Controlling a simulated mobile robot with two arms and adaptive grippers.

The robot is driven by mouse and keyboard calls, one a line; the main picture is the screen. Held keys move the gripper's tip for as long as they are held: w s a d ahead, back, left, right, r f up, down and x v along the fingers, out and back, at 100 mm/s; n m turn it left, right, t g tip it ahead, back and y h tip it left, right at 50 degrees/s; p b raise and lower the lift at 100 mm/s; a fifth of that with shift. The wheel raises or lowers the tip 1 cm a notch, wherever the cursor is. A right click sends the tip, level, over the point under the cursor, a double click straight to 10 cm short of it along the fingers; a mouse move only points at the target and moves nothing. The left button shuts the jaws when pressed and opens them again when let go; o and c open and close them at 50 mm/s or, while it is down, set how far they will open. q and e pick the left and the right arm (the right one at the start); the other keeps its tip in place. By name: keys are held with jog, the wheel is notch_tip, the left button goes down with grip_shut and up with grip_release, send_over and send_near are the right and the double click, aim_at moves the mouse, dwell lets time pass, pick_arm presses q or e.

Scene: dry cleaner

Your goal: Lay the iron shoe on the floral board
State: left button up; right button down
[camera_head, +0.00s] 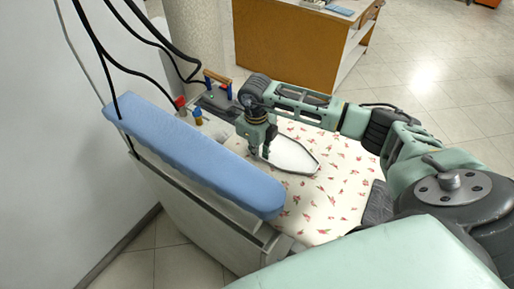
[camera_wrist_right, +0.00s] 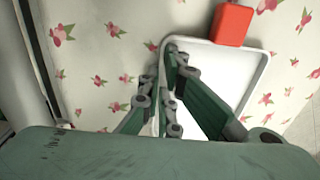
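The iron shoe (camera_head: 290,154), a white pointed plate with a grey rim, appears to lie flat on the floral board (camera_head: 318,206), its tip toward the right. The board is cream with pink-red flowers. My right gripper (camera_head: 260,155) points down at the shoe's left end. A red block (camera_wrist_right: 234,24) sits at the shoe's edge there. My left gripper is out of view.
A long blue padded board (camera_head: 195,155) runs along the left side of the floral board. A wooden counter (camera_head: 290,45) stands behind, with open floor at right.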

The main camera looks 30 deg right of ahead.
jog(key=c, duration=2.5)
grip_release()
jog(key=shift+f, duration=0.15)
jog(key=o, duration=0.5)
jog(key=shift+r, duration=0.45)
jog(key=shift+a+r+b, duration=0.15)
jog(key=shift+r+b, duration=1.4)
jog(key=shift+r, duration=4.15)
jog(key=shift+r, duration=0.1)
